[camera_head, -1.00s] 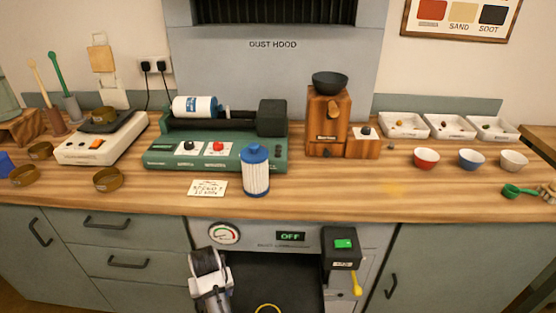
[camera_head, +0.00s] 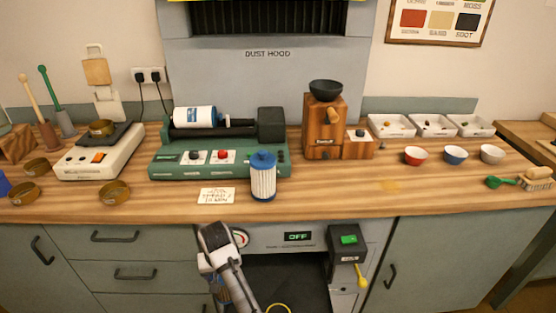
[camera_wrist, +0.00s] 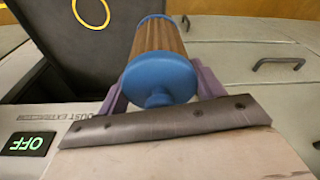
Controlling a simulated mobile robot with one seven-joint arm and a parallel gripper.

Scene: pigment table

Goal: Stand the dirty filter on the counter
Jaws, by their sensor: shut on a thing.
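The dirty filter (camera_wrist: 160,55) shows in the wrist view, with blue end caps and brown pleats. My gripper (camera_wrist: 160,88) is shut on it, one purple finger on each side of its body. In the head view my arm hangs in front of the cabinet, below the counter's front edge, and the held filter is hidden or too small to make out. The wooden counter (camera_head: 330,195) runs across the head view. A second filter, with a blue top and white pleats (camera_head: 263,180), stands upright on it near the front, beside the green machine.
The green machine (camera_head: 165,165) holds a white cylinder (camera_head: 195,117). A paper note (camera_head: 216,196) lies left of the white filter. A wooden grinder (camera_head: 324,130) stands to the right, with bowls (camera_head: 415,156) farther right. The front counter right of the white filter is clear.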

